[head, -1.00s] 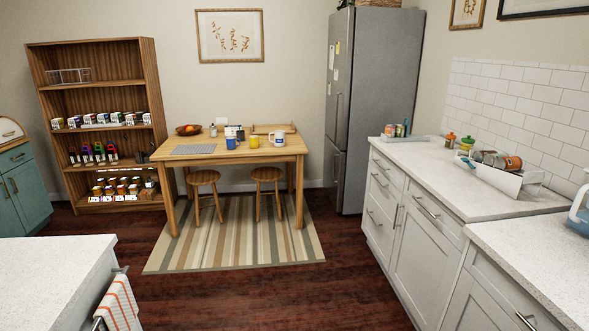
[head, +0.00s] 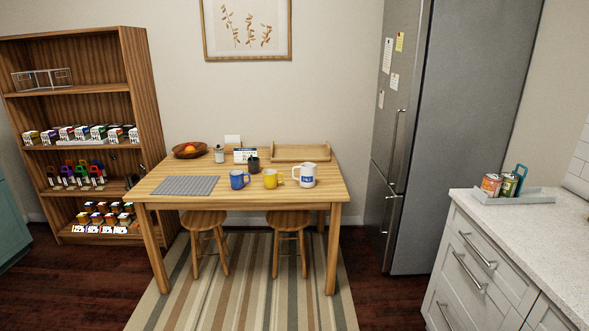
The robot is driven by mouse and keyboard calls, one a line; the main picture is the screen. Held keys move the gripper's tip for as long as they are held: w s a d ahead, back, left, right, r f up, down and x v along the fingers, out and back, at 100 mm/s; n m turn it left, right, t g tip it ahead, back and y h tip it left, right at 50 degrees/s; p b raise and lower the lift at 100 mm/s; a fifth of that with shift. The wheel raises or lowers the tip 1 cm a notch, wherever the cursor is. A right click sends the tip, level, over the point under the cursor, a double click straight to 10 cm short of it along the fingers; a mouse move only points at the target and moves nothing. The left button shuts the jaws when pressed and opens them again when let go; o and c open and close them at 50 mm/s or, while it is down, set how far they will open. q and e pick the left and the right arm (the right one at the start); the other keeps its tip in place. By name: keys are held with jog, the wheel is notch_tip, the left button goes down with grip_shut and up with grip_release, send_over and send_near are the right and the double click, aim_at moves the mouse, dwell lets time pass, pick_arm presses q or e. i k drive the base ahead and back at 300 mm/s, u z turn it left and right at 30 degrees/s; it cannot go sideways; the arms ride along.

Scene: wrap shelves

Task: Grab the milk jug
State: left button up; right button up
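The milk jug (head: 307,175) is white with a blue label and stands upright near the right front of the wooden table (head: 170,203). Its handle is on its left side. A yellow mug (head: 271,179) and a blue mug (head: 237,180) stand to its left on the same table. Neither of my grippers shows in the head view.
Two stools (head: 204,222) stand at the table's front on a striped rug (head: 245,290). A fridge (head: 440,130) stands to the right, with a counter (head: 520,225) nearer. A shelf unit (head: 143,100) is at the left. The rug before the stools is clear.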

aim_at(308, 171)
jog(key=u, duration=0.3)
jog(key=i, duration=2.1)
jog(key=u, duration=0.25)
